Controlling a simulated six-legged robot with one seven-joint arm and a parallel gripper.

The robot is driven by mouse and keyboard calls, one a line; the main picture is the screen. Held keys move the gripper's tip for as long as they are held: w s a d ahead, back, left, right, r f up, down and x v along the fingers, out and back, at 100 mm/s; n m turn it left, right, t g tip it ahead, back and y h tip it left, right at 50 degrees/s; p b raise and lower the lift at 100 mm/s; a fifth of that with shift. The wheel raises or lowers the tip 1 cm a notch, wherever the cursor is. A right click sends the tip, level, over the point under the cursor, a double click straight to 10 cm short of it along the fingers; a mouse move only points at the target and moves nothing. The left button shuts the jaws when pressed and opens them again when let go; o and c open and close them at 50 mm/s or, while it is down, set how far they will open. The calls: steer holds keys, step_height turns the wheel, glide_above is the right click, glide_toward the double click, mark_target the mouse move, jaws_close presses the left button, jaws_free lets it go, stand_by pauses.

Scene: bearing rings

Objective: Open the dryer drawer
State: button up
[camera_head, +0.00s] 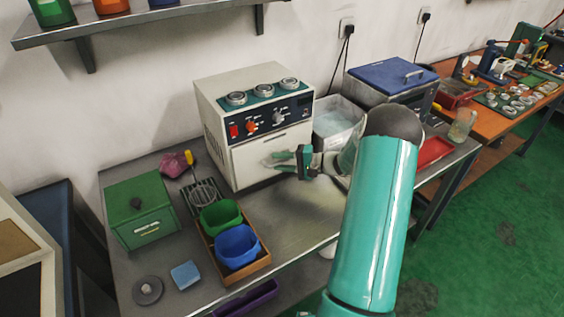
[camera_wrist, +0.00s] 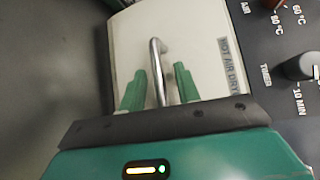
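The dryer (camera_head: 255,125) is a cream box with a dark control panel, standing on the metal bench. Its drawer front (camera_head: 250,158) is below the panel and looks flush with the body. In the wrist view the drawer front (camera_wrist: 200,25) carries a metal bar handle (camera_wrist: 159,70) and a "HOT AIR DRY" label. My gripper (camera_head: 272,161) is at the drawer front. In the wrist view my gripper (camera_wrist: 160,82) has its two green fingers apart, one on each side of the handle, with visible gaps. The handle's near end is hidden behind the gripper body.
A green box (camera_head: 140,212), a wooden tray (camera_head: 255,272) with green and blue bins, and a sieve stand left and in front of the dryer. A clear tub (camera_head: 338,125) and a blue-lidded machine (camera_head: 390,78) are to the right. Bench space before the dryer is bare.

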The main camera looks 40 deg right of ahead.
jaws_close()
steer(key=s, duration=1.9)
steer(key=shift+s+a, duration=0.2)
steer(key=shift+a, duration=0.25)
jaws_free()
